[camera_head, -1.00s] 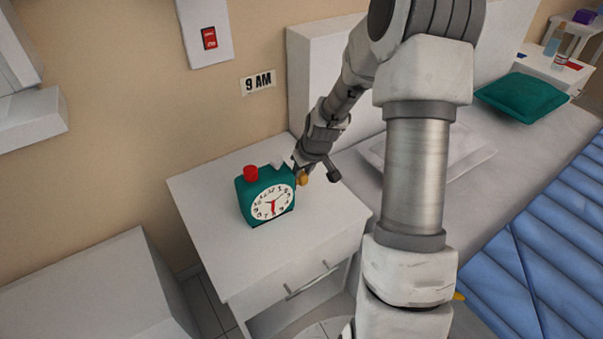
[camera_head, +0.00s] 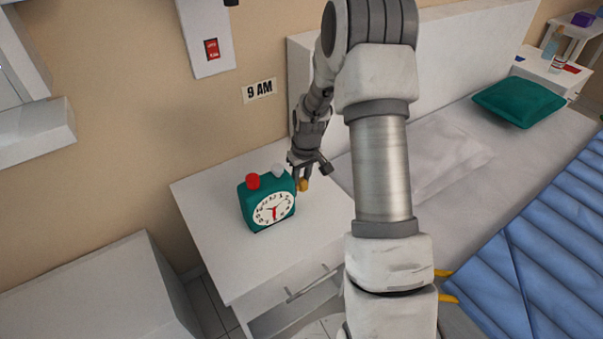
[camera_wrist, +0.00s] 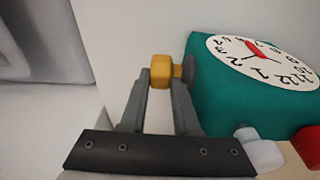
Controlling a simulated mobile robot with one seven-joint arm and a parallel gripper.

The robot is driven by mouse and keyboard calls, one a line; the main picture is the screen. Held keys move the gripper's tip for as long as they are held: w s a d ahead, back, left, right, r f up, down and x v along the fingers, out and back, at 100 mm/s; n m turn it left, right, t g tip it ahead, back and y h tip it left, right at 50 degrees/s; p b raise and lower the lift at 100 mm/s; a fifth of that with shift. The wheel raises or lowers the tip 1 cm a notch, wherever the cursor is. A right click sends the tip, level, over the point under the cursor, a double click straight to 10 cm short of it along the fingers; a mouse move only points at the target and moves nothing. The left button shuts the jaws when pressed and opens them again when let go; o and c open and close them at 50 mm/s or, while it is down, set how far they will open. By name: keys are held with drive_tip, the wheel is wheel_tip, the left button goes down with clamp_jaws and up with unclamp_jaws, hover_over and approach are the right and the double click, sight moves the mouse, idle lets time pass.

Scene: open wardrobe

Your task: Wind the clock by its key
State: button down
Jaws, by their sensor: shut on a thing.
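The green alarm clock (camera_head: 247,207) stands upright on the white nightstand, its white dial (camera_head: 273,208) with red and black hands facing the front. It has a red button (camera_head: 252,181) and a pale button (camera_head: 278,171) on top. The yellow key (camera_head: 303,185) sticks out of the clock's right side. In the wrist view, the key (camera_wrist: 160,70) sits between the two grey fingertips, joined to the green clock (camera_wrist: 220,85) by a short stem. My gripper (camera_wrist: 158,82) is shut on the key, beside the clock.
The nightstand top (camera_head: 215,235) is clear around the clock. Its drawer handle (camera_head: 312,283) is at the front. The bed with a pale pillow (camera_head: 450,165) and a green pillow (camera_head: 518,103) lies to the right.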

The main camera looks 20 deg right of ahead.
drive_tip(key=g+p, duration=0.1)
drive_tip(key=g, duration=0.1)
drive_tip(key=g+p, duration=0.1)
drive_tip(key=p, duration=0.1)
drive_tip(key=shift+w+a+g+h, duration=0.1)
drive_tip(key=shift+w+g+h, duration=0.3)
drive_tip(key=shift+w+f+g+p, duration=0.1)
drive_tip(key=shift+f+g+p, duration=0.15)
drive_tip(key=shift+g, duration=0.35)
drive_tip(key=shift+w+f+g+p, duration=0.1)
drive_tip(key=shift+g+p, duration=0.1)
drive_tip(key=shift+g, duration=0.4)
drive_tip(key=shift+f+g+h+b, duration=0.3)
drive_tip(key=shift+g+b, duration=0.2)
drive_tip(key=shift+g, duration=0.3)
drive_tip(key=g+b, duration=0.1)
drive_tip(key=b, duration=0.1)
drive_tip(key=g+b, duration=0.1)
drive_tip(key=shift+w+f+b, duration=0.1)
drive_tip(key=shift+f+b, duration=0.15)
drive_tip(key=shift+b, duration=0.15)
drive_tip(key=shift+a+g+b, duration=0.1)
drive_tip(key=shift+g+b, duration=0.5)
drive_tip(key=shift+r+g+h+b, duration=0.2)
drive_tip(key=shift+g+h+b, duration=0.1)
drive_tip(key=shift+b, duration=0.2)
